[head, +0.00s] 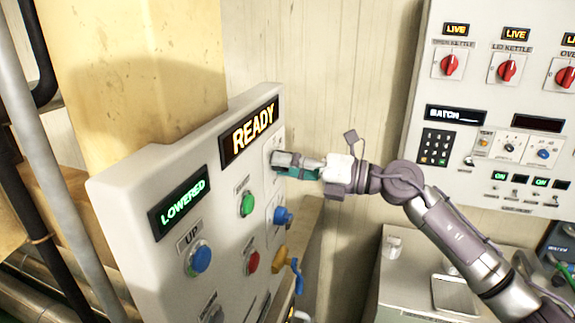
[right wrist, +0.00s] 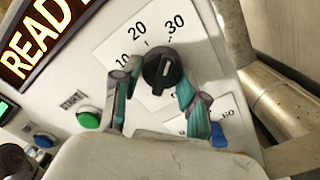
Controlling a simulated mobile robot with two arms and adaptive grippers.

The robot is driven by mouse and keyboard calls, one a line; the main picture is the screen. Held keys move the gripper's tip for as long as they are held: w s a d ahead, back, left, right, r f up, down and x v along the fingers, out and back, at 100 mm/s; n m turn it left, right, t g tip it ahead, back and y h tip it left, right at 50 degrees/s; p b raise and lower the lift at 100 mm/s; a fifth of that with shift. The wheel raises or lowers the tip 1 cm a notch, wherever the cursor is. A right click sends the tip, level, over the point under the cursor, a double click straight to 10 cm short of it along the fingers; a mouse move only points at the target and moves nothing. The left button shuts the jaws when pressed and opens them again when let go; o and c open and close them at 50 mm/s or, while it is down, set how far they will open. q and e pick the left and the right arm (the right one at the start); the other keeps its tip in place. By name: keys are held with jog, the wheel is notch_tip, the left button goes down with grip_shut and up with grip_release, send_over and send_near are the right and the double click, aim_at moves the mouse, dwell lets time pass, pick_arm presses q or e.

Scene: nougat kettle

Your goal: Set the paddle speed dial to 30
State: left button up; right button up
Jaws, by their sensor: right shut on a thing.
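The paddle speed dial is a black round knob (right wrist: 162,70) on a white scale plate (right wrist: 118,44) marked 10, 20 and 30, seen in the right wrist view. A pale line shows on the knob, but I cannot tell exactly which number it points to. My right gripper (right wrist: 160,82) has its teal-padded fingers on either side of the knob and is shut on it. In the head view my right gripper (head: 284,161) reaches the panel from the right, below the READY display, and hides the knob. My left gripper is not in view.
The grey control panel (head: 130,190) carries a READY display (head: 250,128), a LOWERED display (head: 181,202), a green button (head: 247,205), a red button (head: 252,262) and blue knobs close by. A wall panel (head: 480,80) with red switches stands at the right.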

jog(key=o, duration=1.1)
jog(key=shift+d, duration=0.1)
jog(key=v, duration=1.2)
jog(key=shift+r, duration=0.1)
